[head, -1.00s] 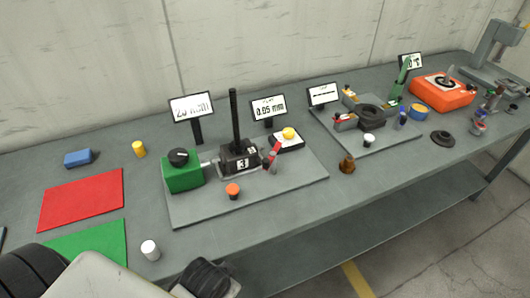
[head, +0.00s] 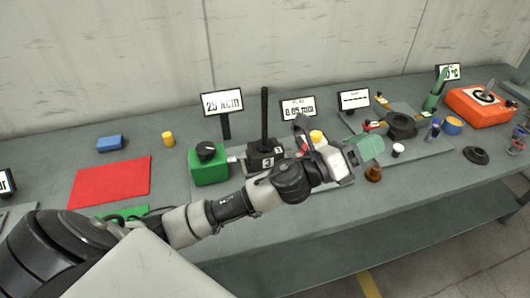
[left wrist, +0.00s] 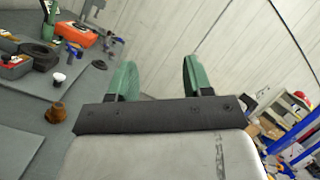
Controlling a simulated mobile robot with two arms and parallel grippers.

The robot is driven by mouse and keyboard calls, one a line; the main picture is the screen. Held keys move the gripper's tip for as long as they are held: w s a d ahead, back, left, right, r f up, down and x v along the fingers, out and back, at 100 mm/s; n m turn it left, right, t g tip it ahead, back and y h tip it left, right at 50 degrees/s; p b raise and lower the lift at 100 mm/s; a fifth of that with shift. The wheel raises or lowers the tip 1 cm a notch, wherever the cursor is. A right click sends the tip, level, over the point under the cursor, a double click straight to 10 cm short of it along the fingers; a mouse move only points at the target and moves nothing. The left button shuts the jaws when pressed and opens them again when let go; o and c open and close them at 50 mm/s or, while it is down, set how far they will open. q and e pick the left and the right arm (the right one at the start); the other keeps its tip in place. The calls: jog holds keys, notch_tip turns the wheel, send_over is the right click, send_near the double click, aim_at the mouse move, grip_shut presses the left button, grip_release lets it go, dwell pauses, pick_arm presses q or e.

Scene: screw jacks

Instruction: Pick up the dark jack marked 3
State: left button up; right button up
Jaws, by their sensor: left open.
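The dark jack marked 3 (head: 262,158) stands upright on the grey plate on the bench in the head view, with a tall black rod (head: 264,115) rising from it. My left arm crosses in front and hides part of its base and plate. My left gripper (head: 364,150) is right of the jack, apart from it, above the bench. In the left wrist view its green fingers (left wrist: 157,78) are spread with nothing between them. The jack is not visible in that view. My right gripper is not in view.
A green block with a black knob (head: 209,165) stands just left of the jack. Displays stand behind it, including one reading 0.05 (head: 298,109). A brown knob (head: 373,173) and a white-topped piece (head: 398,150) are near my gripper. A red mat (head: 110,182) lies left.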

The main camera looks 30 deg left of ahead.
pick_arm(q)
jog(key=d+r+m+g+h, duration=0.2)
jog(key=d+m+g+h, duration=0.3)
jog(key=m, duration=0.6)
jog(key=m+g+y, duration=0.8)
jog(key=m+y, duration=1.2)
jog(key=y, duration=0.1)
send_near(265, 98)
jog(key=w+a+f, duration=0.1)
jog(key=w+a, duration=0.1)
jog(key=x, duration=0.1)
jog(key=p+x, duration=0.1)
jog(key=x, duration=0.1)
jog(key=p+x, duration=0.1)
jog(key=shift+d+f, duration=0.25)
jog(key=shift+d, duration=0.05)
jog(key=p+x, duration=0.1)
jog(key=x, duration=0.1)
jog(key=p+x, duration=0.1)
jog(key=x, duration=0.2)
jog(key=shift+s+d+p, duration=0.15)
jog(key=shift+s+p, duration=0.1)
jog(key=shift+p, duration=0.15)
jog(key=shift+w+f, duration=0.1)
jog(key=shift+f, duration=0.2)
grip_shut()
